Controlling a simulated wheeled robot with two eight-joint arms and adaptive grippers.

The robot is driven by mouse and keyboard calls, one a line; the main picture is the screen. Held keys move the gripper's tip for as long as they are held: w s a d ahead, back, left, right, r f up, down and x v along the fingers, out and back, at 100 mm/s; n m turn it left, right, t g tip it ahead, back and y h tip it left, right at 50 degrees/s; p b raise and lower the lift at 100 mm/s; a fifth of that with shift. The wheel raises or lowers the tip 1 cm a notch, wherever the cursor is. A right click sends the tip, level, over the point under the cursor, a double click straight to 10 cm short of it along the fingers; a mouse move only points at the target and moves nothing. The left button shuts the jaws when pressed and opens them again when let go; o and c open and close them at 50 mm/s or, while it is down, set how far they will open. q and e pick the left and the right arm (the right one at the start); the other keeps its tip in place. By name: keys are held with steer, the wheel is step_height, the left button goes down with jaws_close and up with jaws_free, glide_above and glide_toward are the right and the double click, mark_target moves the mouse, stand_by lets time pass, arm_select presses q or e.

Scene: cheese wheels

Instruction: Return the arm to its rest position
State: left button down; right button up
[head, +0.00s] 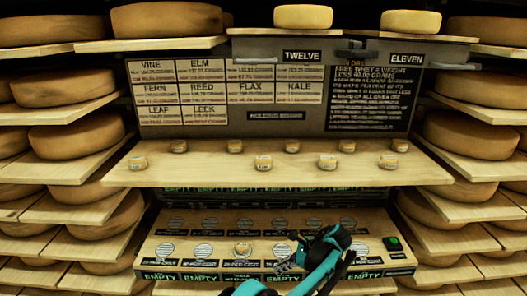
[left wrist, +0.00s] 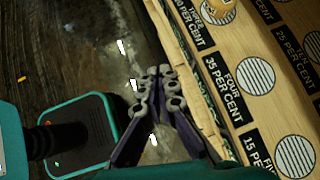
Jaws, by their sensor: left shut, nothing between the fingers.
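My left gripper (head: 284,265) is low at the front of the lower slotted board (head: 165,238). It is shut and empty, its dark fingers meeting in the left wrist view (left wrist: 160,76). There it hangs beside the board's front edge, over the dark floor; I cannot tell whether it touches the board. My teal arm folds across the board's right part and hides some slots. A small cheese (head: 243,249) sits on a slot of the front row, also partly in the left wrist view (left wrist: 216,9). My right gripper is not in view.
Several small cheeses stand on the pale shelf (head: 400,172) above the board. Two pale cheeses (head: 303,17) stand on top, labelled TWELVE and ELEVEN. Racks of large cheese wheels (head: 76,138) flank both sides. A green-lit button (head: 393,243) is at the board's right end.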

arm_select(q)
steer(key=s+a+r+n+t+h, duration=0.1)
steer(key=s+a+r+n+h, duration=0.3)
steer(key=a+r, duration=0.35)
steer(key=s+a+r+n+h, duration=0.1)
steer(key=s+a+r+n, duration=0.5)
steer(key=a, duration=0.3)
steer(key=s+a+f+n+t+h, duration=0.1)
steer(key=s+a+n+t, duration=0.1)
steer(key=s+n, duration=0.3)
steer(key=s+a+n+t+h, duration=0.2)
steer(key=s+a+n, duration=0.3)
steer(key=s, duration=0.7)
steer(key=shift+s+f, duration=0.4)
